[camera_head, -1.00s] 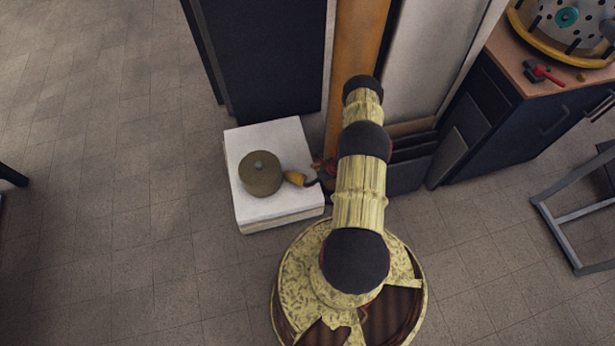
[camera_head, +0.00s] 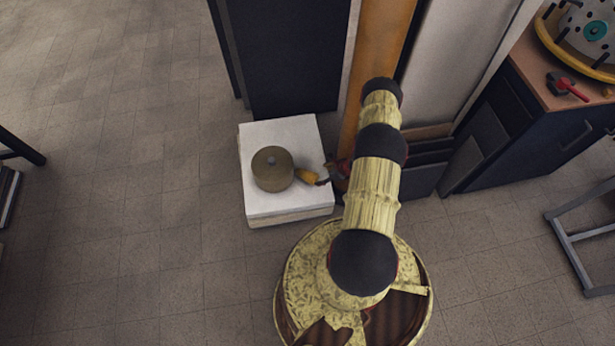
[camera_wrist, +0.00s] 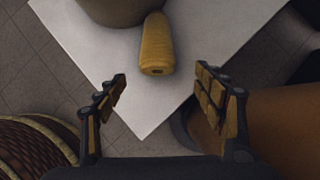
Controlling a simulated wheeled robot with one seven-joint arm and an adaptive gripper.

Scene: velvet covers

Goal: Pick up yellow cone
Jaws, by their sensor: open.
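The yellow cone (camera_wrist: 157,46) lies on its side on a white block (camera_wrist: 92,62) in the wrist view, its end with a small dark hole facing me. In the head view the yellow cone (camera_head: 305,176) shows small, partly hidden by my gripper (camera_head: 325,178). In the wrist view my gripper (camera_wrist: 170,88) is open and empty, its two fingers apart. The cone lies ahead of the fingertips and between their lines, a little left of the middle of the gap. I see no contact.
A round olive-brown pot (camera_head: 272,169) stands on the white block (camera_head: 289,130), close beside the cone's far end. A dark cabinet (camera_head: 292,60) and an orange-brown post (camera_head: 377,50) stand behind. The floor to the left is mostly clear.

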